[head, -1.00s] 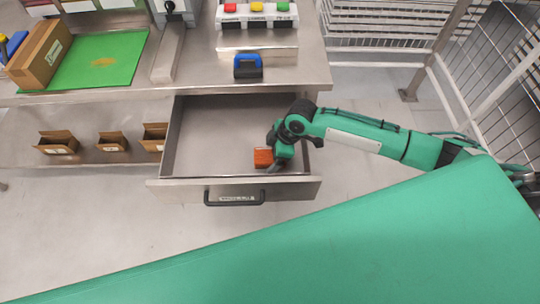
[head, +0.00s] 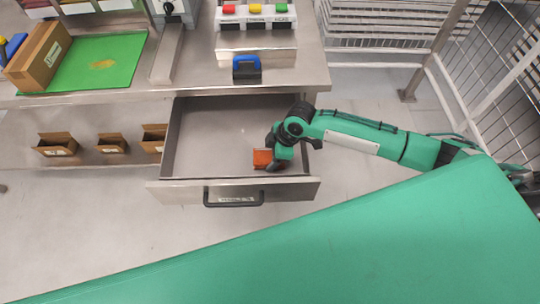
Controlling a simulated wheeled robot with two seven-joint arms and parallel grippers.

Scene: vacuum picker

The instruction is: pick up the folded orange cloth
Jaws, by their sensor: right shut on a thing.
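The folded orange cloth (head: 261,158) is a small orange block shape in the right part of the open metal drawer (head: 205,135). My right gripper (head: 272,163) reaches down into the drawer from the right and is shut on the cloth at its right side. The gripper hides part of the cloth. I cannot tell whether the cloth touches the drawer floor. My left gripper is not in view.
The drawer front has a black handle (head: 233,198). Above is a steel bench with a green mat (head: 100,65), a cardboard box (head: 38,55), a blue-and-black object (head: 246,68) and a button panel (head: 256,22). Small open cartons (head: 112,142) stand on the lower shelf at left. The drawer's left part is empty.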

